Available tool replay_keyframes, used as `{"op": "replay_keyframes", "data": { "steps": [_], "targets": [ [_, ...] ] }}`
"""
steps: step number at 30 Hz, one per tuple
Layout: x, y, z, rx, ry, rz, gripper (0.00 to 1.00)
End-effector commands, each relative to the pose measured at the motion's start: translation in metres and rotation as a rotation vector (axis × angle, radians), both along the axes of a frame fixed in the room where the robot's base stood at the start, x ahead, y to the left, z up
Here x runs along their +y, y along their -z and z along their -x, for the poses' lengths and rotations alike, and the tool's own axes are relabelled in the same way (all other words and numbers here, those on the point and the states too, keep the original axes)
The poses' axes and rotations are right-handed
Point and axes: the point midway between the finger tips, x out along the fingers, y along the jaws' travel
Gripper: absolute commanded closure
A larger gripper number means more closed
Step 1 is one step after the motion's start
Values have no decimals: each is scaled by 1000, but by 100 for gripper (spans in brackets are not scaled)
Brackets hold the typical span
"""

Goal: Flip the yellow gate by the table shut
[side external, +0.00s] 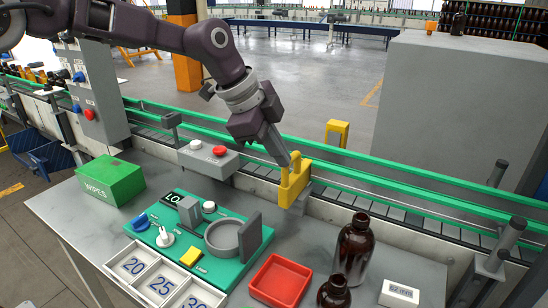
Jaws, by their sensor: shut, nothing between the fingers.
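The yellow gate (294,186) stands at the back edge of the table, against the near side of the conveyor. It looks upright, and I cannot tell how far it is swung. My gripper (286,160) is shut and empty, pointing down at the top of the gate. Its fingertips are at or just behind the gate's upper edge, and I cannot tell whether they touch it. The fingers partly overlap the gate's top.
The conveyor (370,188) with green rails runs behind the table. Another yellow bracket (337,132) stands on its far side. A grey button box (207,157), green panel (175,238), red tray (280,281) and amber bottle (353,250) are on the table.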

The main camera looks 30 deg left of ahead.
Motion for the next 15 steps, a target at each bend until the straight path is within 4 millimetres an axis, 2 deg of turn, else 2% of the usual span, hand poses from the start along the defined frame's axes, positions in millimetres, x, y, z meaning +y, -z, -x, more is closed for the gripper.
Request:
{"op": "replay_keyframes", "data": {
  "steps": [3,6,15],
  "targets": [
    [0,1,-26,1,-1,2,100],
    [0,1,-40,0,-1,1,100],
    [0,1,-47,-1,-1,0,100]
  ]
}}
